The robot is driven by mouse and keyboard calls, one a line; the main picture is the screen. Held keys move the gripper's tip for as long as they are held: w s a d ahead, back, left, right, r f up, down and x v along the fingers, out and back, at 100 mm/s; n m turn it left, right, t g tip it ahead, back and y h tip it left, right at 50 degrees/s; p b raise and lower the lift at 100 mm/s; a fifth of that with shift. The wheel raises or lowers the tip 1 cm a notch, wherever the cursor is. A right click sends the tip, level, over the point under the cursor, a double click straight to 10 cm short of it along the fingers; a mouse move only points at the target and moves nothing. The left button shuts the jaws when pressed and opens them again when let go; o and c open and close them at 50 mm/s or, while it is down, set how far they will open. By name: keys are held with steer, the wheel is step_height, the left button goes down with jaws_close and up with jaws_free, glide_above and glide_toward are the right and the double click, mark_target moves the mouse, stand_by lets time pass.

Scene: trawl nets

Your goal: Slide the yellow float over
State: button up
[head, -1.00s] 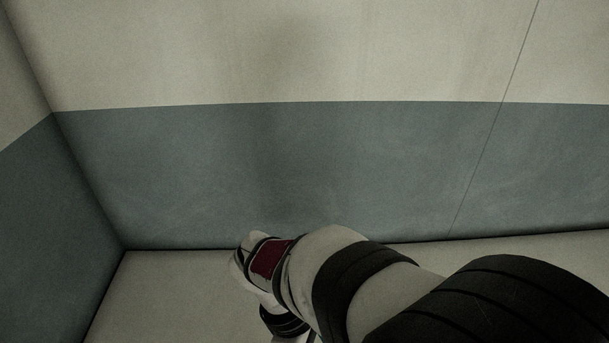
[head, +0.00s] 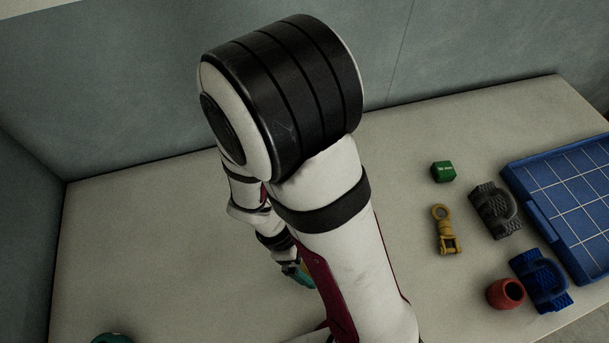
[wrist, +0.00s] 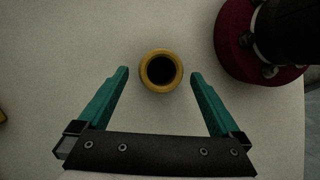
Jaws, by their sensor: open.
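The yellow float (wrist: 146,71) is a round piece with a dark central hole, seen end-on in the wrist view. It appears between the tips of the two teal fingers of my gripper (wrist: 159,73), with a gap on each side. My gripper is open and holds nothing. How far the fingertips are above the float, I cannot tell. In the head view my arm hides most of this spot; only a bit of my gripper (head: 302,280) shows beside the arm, low in the middle.
Right of my arm lie a green block (head: 443,172), a yellow swivel (head: 446,232), a grey piece (head: 494,211), a blue piece (head: 540,280), a red float (head: 506,293) and a blue gridded tray (head: 533,213). A teal thing (head: 111,338) is at the lower left. The table's left side looks clear.

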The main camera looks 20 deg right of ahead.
steer(key=shift+x, duration=1.7)
steer(key=c, duration=1.3)
steer(key=shift+d, duration=8.35)
steer(key=o, duration=1.3)
